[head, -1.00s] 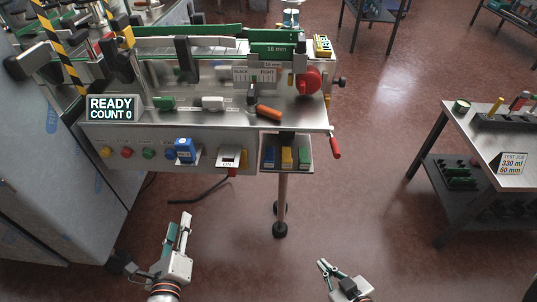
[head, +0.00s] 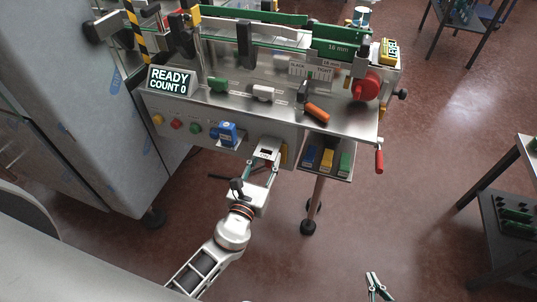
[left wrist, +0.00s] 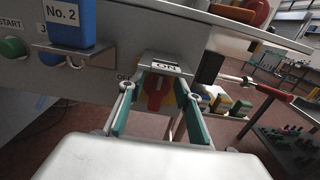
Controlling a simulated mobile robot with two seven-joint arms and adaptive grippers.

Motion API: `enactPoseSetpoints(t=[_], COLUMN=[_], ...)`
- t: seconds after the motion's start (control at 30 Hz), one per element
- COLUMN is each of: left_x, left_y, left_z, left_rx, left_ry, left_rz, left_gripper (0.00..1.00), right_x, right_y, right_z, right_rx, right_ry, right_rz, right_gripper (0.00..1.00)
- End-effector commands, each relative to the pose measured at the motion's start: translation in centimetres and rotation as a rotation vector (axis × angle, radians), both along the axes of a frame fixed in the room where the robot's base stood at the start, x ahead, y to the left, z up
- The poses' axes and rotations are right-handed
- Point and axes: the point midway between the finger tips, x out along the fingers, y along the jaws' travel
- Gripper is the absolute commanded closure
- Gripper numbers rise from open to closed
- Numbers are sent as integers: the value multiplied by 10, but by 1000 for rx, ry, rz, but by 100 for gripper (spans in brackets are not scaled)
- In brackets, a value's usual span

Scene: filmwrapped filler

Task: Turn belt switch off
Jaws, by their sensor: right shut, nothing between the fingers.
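The belt switch (left wrist: 157,93) shows in the left wrist view as a red handle on a yellow plate, under a hooded ON label (left wrist: 166,67). An OFF label is partly hidden to its left. The red handle looks roughly upright. In the head view the ON-labelled hood (head: 266,151) is at the machine's front panel, and the handle is hidden. My left gripper (head: 262,170) is open, with its fingers on either side of the switch in the left wrist view; contact cannot be told. My right gripper (head: 376,286) is shut and empty, low in the head view.
A blue No. 2 block (left wrist: 70,22) sits on a bracket left of the switch. Several coloured blocks (head: 327,158) stand in a tray to the right. A red-handled crank (head: 379,160) juts from the machine's right end. Open floor lies below.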

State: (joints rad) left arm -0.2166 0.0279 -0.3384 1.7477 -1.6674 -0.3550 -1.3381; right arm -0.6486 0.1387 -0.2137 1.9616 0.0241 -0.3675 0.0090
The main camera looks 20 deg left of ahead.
Motion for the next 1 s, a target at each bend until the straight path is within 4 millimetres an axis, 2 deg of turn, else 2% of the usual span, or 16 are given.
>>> enactPoseSetpoints(t=[0.17,0.43,0.47,0.57,0.6,1.0], left_x=[14,15,15,15,15,15], left_y=[-1,-1,-1,-1,-1,1], left_z=[0,0,0,0,0,-1], left_rx=[-1,-1,-1,-1,-1,-44], left_ry=[0,1,1,1,1,2], left_rz=[0,0,0,0,0,0], left_gripper=[67,67,69,95,100,100], right_x=[0,0,0,0,0,0], right_y=[0,-1,-1,-1,-1,-1], right_z=[2,2,2,2,2,-2], right_rx=[0,0,0,-1,-1,-2], right_ry=[-1,-1,-1,-1,-1,0], right_rz=[0,-1,-1,0,0,0], right_gripper=[100,100,100,100,100,100])
